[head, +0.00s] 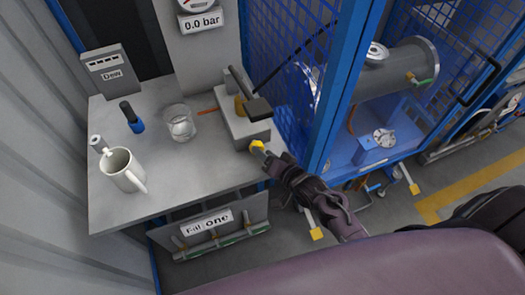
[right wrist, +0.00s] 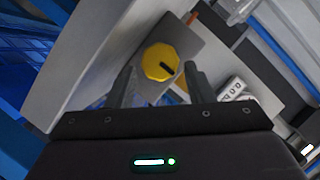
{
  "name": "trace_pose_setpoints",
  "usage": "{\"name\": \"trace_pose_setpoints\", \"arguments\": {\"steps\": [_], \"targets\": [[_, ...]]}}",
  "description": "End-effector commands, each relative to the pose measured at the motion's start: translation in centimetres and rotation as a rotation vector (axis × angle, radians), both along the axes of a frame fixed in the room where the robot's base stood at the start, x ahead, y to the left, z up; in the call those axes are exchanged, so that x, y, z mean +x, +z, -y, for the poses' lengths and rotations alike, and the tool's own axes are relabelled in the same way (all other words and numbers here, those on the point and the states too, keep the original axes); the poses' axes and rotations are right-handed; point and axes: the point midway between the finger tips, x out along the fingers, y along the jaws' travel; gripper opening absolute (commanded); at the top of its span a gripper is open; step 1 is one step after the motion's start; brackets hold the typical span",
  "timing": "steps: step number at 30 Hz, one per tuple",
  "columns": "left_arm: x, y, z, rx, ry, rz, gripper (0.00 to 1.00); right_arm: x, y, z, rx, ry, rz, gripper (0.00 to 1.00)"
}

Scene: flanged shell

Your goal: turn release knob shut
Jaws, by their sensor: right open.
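The release knob (head: 257,147) is yellow and sits on the front face of a grey pump block (head: 243,128) at the right end of the bench. In the right wrist view the knob (right wrist: 158,58) shows a dark pointer mark directed to the lower right. My right gripper (head: 268,156) is open right in front of the knob. In the right wrist view its two fingers (right wrist: 159,70) stand on either side of the knob, with gaps visible; I cannot tell how deep the knob lies between them. My left gripper is not in view.
The bench (head: 190,190) holds a white mug (head: 122,170), a glass (head: 180,124) and a blue-black bottle (head: 132,117). A gauge sign (head: 202,23) reads 0.0 bar. A blue mesh cage post (head: 340,90) rises close to the right of my right gripper.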

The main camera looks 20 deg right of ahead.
Motion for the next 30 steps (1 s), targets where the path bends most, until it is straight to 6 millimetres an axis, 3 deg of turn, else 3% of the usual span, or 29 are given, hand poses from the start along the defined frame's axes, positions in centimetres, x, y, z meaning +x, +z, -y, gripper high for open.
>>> {"name": "trace_pose_setpoints", "arguments": {"steps": [6, 11, 30], "targets": [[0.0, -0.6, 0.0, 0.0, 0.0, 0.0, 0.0, -3.5, 0.8, 1.2, -0.001, -0.001, -0.002, 0.48], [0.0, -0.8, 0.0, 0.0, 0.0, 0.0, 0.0, -5.0, 1.4, 1.7, 0.0, -0.001, 0.0, 0.48], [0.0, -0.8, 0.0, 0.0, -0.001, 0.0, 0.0, -5.4, 1.6, 1.9, -0.003, -0.001, 0.0, 0.48]]}}
